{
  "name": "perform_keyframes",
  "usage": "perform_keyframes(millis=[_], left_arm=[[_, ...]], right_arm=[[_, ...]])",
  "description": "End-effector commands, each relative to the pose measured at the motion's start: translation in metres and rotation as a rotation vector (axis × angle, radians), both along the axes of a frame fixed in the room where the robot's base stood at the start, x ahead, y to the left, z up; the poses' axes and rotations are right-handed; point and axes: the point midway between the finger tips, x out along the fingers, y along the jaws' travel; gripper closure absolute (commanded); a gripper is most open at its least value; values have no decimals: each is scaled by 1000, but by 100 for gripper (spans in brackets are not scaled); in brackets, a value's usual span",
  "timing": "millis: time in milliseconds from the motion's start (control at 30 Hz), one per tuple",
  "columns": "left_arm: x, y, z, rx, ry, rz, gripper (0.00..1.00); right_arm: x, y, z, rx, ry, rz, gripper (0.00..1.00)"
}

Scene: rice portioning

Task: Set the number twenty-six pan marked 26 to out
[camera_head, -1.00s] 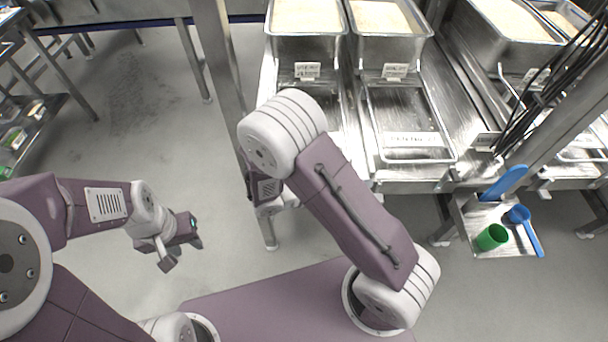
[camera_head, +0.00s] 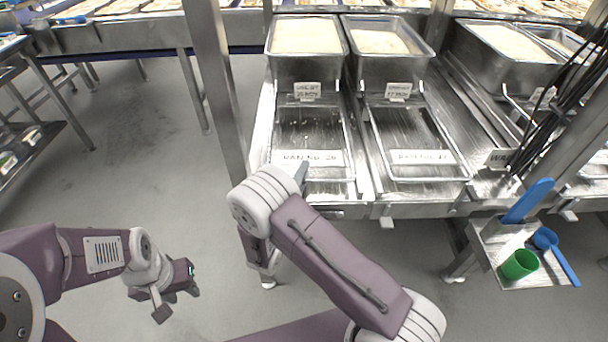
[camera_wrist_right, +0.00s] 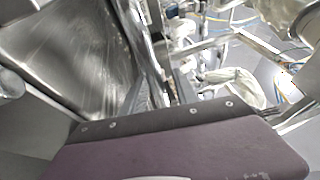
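The label strip (camera_head: 308,158), which appears to read PAN No 26, lies across the front of the left wire-rimmed tray (camera_head: 300,125). A deep steel pan (camera_head: 305,68) of pale rice stands behind it, with a small white tag. My right arm's elbow covers the area just in front of this lane, and most of my right gripper is hidden in the head view. My left gripper (camera_head: 178,300) is open and empty over the floor at lower left.
A second lane has another labelled tray (camera_head: 420,157) and rice pan (camera_head: 382,68). A steel post (camera_head: 212,90) stands left of the lanes. At right, a small shelf holds a green cup (camera_head: 519,264) and blue scoop (camera_head: 560,258); black cables hang above.

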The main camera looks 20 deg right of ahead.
Motion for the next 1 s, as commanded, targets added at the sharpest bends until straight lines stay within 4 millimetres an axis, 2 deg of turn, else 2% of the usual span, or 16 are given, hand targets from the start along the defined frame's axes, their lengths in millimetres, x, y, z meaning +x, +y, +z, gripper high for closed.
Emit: perform_keyframes(millis=[300, 333, 433, 467, 1000], left_arm=[[0, 0, -1, 0, 0, 0, 64], [0, 0, -1, 0, 0, 0, 64], [0, 0, -1, 0, 0, 0, 64], [0, 0, -1, 0, 0, 0, 64], [0, 0, -1, 0, 0, 0, 64]], right_arm=[[6, -5, 2, 0, 0, 0, 64], [6, -5, 2, 0, 0, 0, 67], [5, -5, 2, 1, -1, 0, 95], [5, -5, 2, 1, -1, 0, 100], [6, -4, 5, 1, -10, -1, 100]])
